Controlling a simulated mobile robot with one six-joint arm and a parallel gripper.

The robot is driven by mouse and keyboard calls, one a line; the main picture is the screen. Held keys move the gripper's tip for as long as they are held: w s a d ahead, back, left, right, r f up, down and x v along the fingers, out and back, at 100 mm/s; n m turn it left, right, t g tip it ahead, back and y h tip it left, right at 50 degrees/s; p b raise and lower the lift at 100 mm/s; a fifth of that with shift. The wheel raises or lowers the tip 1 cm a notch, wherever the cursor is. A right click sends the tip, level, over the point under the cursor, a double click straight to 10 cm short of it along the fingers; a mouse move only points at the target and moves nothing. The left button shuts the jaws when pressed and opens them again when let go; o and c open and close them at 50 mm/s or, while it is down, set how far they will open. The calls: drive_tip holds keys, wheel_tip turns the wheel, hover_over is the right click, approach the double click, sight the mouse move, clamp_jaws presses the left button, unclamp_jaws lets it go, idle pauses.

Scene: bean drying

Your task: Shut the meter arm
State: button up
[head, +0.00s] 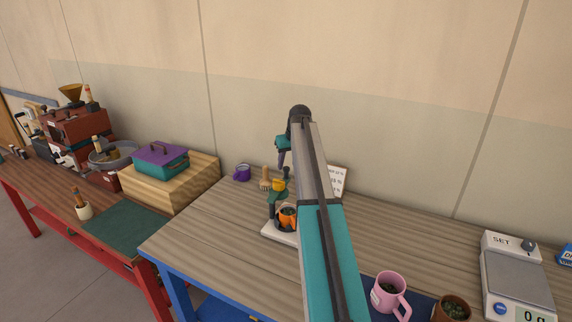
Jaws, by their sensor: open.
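A device with a white base (278,234) and a dark green upright part (275,202) stands on the grey wooden table, partly hidden behind my arm. It looks like the meter. An orange cup (287,218) sits on or just beside it, and a yellow piece (279,185) shows above. Which part is the meter arm, and how far it is raised, I cannot tell. My gripper (282,163) hangs above and behind the device, seen small and partly covered by my arm. Its jaws are open and nothing shows between them.
A purple mug (242,172) and a wooden brush-like item (265,178) stand behind the device. A pink mug (390,297), a brown pot (452,309) and a scale reading 0 g (516,280) stand right. A wooden block (190,184) bears a lidded teal box (161,161).

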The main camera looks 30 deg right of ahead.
drive_tip(key=shift+x, duration=1.1)
